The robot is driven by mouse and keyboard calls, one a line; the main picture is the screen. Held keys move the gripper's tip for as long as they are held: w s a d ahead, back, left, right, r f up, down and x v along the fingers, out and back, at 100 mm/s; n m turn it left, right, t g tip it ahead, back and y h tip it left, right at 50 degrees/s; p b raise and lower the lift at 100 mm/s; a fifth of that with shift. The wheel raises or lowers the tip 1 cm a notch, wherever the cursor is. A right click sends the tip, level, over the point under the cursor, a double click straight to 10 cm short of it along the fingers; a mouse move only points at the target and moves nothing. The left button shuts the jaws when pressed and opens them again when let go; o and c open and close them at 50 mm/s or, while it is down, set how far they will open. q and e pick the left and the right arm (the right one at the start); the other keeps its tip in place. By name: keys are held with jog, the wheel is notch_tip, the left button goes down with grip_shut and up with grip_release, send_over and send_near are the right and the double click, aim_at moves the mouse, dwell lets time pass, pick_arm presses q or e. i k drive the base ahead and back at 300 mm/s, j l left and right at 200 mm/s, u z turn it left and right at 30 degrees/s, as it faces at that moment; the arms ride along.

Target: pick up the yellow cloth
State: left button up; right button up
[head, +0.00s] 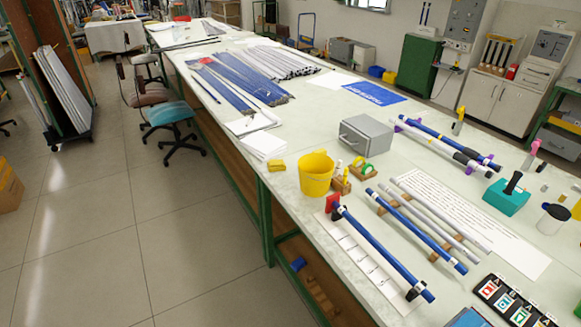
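A small yellow folded piece, which looks like the yellow cloth (276,166), lies on the pale worktable (235,190) near its left edge. It is left of the yellow bucket (316,176) and apart from it. White paper sheets (264,146) lie just behind it. Nothing covers it. Neither of my grippers shows in the head view.
Right of the bucket are a small wooden holder with tape rolls (362,168) and a grey metal box (366,136). Blue and white rods (415,240) lie in front on wooden supports. A blue office chair (172,115) stands beside the table. The floor (130,230) at left is clear.

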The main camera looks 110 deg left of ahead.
aim_at(274, 165)
jog(key=u, duration=3.75)
